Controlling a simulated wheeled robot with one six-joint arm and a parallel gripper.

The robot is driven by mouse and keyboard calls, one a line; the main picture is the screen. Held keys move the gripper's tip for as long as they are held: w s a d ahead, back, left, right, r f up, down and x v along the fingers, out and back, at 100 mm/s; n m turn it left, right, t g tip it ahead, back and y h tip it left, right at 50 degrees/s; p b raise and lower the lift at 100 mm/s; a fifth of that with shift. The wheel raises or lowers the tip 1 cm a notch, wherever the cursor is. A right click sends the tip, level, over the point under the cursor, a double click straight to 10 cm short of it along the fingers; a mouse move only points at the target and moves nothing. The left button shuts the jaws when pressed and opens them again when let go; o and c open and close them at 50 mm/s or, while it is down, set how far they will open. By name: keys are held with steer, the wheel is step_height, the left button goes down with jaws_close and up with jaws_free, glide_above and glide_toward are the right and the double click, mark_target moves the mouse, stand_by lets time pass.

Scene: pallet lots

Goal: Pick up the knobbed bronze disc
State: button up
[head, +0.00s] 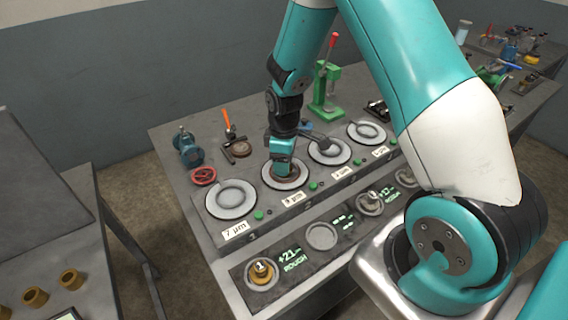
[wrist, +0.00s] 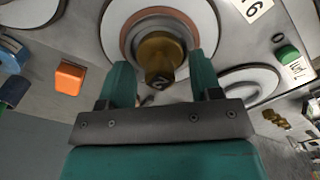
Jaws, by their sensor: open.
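A knobbed bronze disc (wrist: 160,52) sits on the second round white plate (wrist: 112,18), its knob marked 2. My gripper (wrist: 160,66) is open, with one finger on each side of the knob; I cannot tell whether either finger touches it. In the head view my gripper (head: 283,168) points down over that plate (head: 300,182) and largely hides the disc. Another knobbed bronze piece (head: 262,270), marked 1, sits in the left station of the lower panel, beside the lit text "+21 ROUGH".
Other round plates stand left (head: 232,208) and right (head: 330,157) of my gripper. A red handwheel (head: 203,176), a blue vise (head: 187,150) and a green press (head: 327,95) stand behind. An empty grey round station (head: 322,236) is in front. Bronze rings (head: 36,297) lie on the left table.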

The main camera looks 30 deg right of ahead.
steer(key=shift+f, duration=0.25)
jaws_close()
steer(key=shift+r, duration=0.1)
